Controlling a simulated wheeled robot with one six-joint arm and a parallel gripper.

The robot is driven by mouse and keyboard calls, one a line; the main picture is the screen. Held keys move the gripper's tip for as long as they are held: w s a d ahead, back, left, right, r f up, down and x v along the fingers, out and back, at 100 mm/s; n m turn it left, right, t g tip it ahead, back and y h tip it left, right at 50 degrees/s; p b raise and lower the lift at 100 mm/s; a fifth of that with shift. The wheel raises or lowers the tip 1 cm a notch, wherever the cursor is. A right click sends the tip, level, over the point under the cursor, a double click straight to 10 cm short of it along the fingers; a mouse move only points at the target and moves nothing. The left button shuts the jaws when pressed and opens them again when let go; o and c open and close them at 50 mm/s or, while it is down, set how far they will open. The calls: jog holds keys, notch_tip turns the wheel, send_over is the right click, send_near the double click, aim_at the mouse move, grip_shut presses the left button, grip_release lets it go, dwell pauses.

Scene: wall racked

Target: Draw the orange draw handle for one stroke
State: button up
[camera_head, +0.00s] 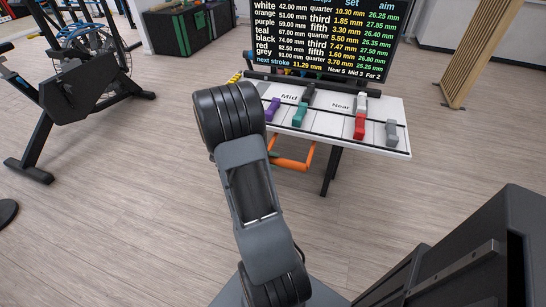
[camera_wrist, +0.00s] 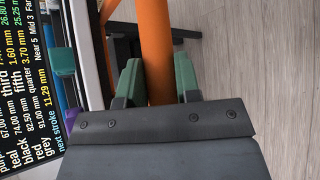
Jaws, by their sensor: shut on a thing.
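The orange draw handle (camera_head: 292,164) sticks out below the front edge of the white table, partly hidden by my arm in the head view. In the wrist view its orange bar (camera_wrist: 155,45) runs down from the top edge between the green pads of my gripper (camera_wrist: 157,82). My gripper is shut on this bar, one pad on each side.
The white table (camera_head: 385,145) carries coloured blocks, among them purple, teal, red and grey, on tracks marked Mid and Near. A screen (camera_head: 325,40) behind it reads "next stroke 11.29 mm". An exercise bike (camera_head: 80,70) stands left. The floor between is clear.

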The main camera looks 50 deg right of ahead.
jog(key=shift+s+a, duration=1.25)
jog(key=shift+a, duration=2.75)
jog(key=w+d+b, duration=0.1)
jog(key=w+d, duration=0.3)
jog(key=d, duration=0.7)
jog(key=shift+d, duration=0.4)
jog(key=shift+f, duration=0.1)
jog(key=o, duration=1.1)
